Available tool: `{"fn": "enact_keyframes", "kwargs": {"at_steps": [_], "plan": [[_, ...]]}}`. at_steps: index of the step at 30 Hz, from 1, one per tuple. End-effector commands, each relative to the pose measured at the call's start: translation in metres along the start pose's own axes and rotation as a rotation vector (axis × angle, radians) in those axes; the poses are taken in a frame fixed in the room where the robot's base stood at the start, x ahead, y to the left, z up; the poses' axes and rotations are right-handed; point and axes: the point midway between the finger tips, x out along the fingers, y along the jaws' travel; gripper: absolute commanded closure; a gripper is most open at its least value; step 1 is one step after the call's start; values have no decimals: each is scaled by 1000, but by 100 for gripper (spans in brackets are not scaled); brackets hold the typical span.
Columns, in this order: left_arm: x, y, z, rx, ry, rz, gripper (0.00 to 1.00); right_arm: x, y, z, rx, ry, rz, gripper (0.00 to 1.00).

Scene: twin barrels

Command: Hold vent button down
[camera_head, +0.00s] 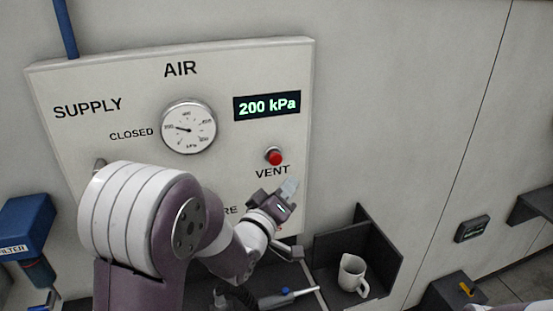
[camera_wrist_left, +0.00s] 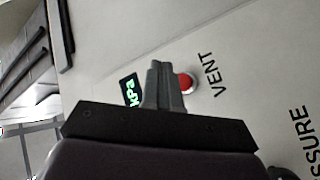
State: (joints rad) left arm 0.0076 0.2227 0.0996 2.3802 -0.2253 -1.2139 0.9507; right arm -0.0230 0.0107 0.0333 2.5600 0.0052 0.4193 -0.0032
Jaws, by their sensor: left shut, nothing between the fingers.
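The red vent button (camera_head: 274,156) sits in a pale ring on the white air panel, just above the word VENT. It also shows in the left wrist view (camera_wrist_left: 186,82), right beside the fingertips. My left gripper (camera_head: 290,186) is shut and empty, a little below and right of the button in the head view. In the left wrist view my left gripper (camera_wrist_left: 158,66) points toward the panel, and its fingers cover part of the button's left edge. I cannot tell the exact gap to the panel. My right gripper is not in view.
The display (camera_head: 267,105) reads 200 kPa, next to a round gauge (camera_head: 188,127). My left arm hides the panel's lower left. A white jug (camera_head: 352,274) stands in a dark shelf (camera_head: 385,238) at lower right. A blue filter unit (camera_head: 27,222) is at left.

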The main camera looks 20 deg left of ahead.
Motion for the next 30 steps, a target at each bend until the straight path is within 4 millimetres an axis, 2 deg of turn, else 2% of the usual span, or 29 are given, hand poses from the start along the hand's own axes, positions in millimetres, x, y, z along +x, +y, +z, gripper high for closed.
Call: {"fn": "enact_keyframes", "kwargs": {"at_steps": [7,12,30], "plan": [[25,-18,-20,0,2,-4,100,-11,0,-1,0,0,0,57],[37,-28,-27,0,1,-2,100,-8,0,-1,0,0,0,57],[43,-32,-32,1,0,-1,100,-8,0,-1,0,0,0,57]]}}
